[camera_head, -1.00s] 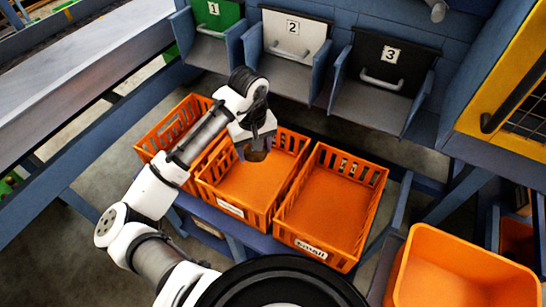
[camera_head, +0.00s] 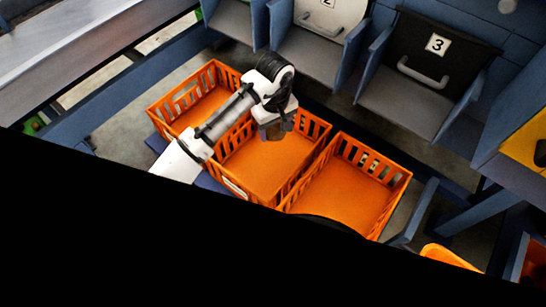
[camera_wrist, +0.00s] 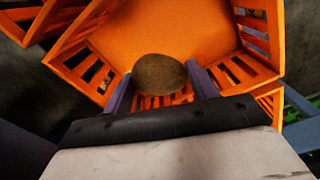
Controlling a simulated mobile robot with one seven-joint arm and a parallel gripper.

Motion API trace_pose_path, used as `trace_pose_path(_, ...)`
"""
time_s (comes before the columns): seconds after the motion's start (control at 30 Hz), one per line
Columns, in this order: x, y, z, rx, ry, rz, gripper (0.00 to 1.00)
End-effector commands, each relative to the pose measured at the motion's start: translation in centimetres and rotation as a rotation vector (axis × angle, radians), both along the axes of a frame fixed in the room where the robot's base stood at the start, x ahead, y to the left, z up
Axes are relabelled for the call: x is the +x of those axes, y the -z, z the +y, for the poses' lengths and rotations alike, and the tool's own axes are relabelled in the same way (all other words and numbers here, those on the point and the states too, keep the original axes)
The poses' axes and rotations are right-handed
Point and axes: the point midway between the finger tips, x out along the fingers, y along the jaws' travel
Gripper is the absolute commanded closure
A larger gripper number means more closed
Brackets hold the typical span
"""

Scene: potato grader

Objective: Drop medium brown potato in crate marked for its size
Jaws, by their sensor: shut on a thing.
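My gripper (camera_head: 274,130) is over the middle orange crate (camera_head: 262,172), near its back side. It is shut on the brown potato (camera_wrist: 159,73), which shows between the two fingers in the wrist view. In the head view the potato (camera_head: 274,132) is a small brown patch under the gripper. The wrist view shows the crate's floor (camera_wrist: 160,30) and slotted walls beyond and below the potato. The middle crate looks empty, and its front label is mostly cut off by a black area. The right crate (camera_head: 345,200) looks empty; its label is hidden now.
The left orange crate (camera_head: 201,102) stands beside the middle one. Behind the crates are chutes with a white flap (camera_head: 328,18) and a black flap marked 3 (camera_head: 430,65). An orange bin (camera_head: 447,257) shows at lower right. A black area covers the lower picture.

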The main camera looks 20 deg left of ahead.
Motion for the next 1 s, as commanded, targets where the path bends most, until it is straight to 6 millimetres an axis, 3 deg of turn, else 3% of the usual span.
trace_pose_path(0.03, 0.0, 1.3, 0.1, 0.003, 0.000, 0.000, 0.66)
trace_pose_path(0.2, 0.0, 2.7, 0.1, 0.001, -0.001, -0.001, 0.66)
trace_pose_path(0.53, 0.0, 2.7, 0.0, 0.000, -0.001, 0.000, 0.66)
trace_pose_path(0.57, 0.0, 2.7, 0.0, 0.000, 0.000, 0.000, 0.38)
trace_pose_path(0.7, 0.0, 2.7, 0.0, 0.000, 0.000, 0.000, 0.20)
trace_pose_path(1.0, 0.0, 2.7, 0.0, -0.001, 0.000, -0.001, 0.17)
